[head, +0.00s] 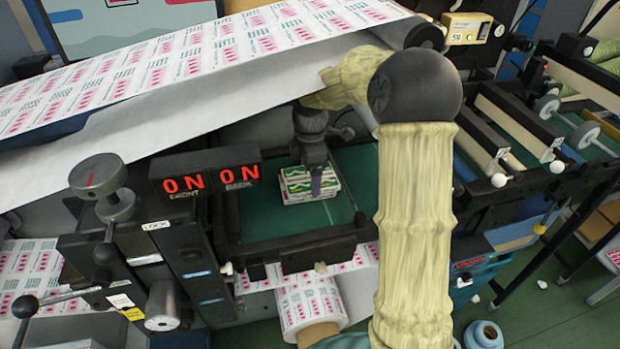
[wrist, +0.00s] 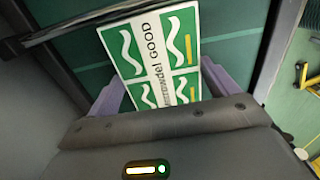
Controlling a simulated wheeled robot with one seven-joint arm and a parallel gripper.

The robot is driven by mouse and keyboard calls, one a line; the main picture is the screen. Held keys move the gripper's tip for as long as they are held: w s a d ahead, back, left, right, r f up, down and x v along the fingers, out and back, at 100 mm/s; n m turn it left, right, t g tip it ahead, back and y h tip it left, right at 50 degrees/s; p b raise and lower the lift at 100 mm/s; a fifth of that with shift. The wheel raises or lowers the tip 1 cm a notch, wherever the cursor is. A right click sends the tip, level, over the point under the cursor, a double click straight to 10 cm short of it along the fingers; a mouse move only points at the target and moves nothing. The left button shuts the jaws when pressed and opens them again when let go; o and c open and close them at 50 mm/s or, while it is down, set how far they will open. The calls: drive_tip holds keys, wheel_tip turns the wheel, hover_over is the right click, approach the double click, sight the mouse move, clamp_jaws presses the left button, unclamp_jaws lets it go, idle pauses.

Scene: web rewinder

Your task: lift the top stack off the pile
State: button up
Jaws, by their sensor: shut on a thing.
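The pile of printed stacks (head: 296,187) lies on the green bed inside the machine frame in the head view, with green, white and red print showing. My gripper (head: 316,183) is over its right part, pointing down. Whether the stack is clear of the pile below cannot be told.
The green bed (head: 262,213) around the pile is bare. Dark frame bars (head: 300,245) enclose it, and a wide printed web (head: 190,60) slopes above on the left. A control box reading "ON ON" (head: 208,176) stands at the left. Rails with white-tipped rods (head: 520,135) lie at right.

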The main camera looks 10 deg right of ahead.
sight(310, 178)
drive_tip(key=shift+s+r+b, duration=0.1)
drive_tip(key=shift+r+b, duration=0.1)
drive_tip(key=shift+b, duration=0.35)
wheel_tip(310, 178, up, 7)
drive_tip(key=shift+f+b, duration=0.2)
drive_tip(key=shift+b, duration=0.85)
drive_tip(key=s+b, duration=0.7)
drive_tip(key=s, duration=1.3)
drive_tip(key=shift+a, duration=0.35)
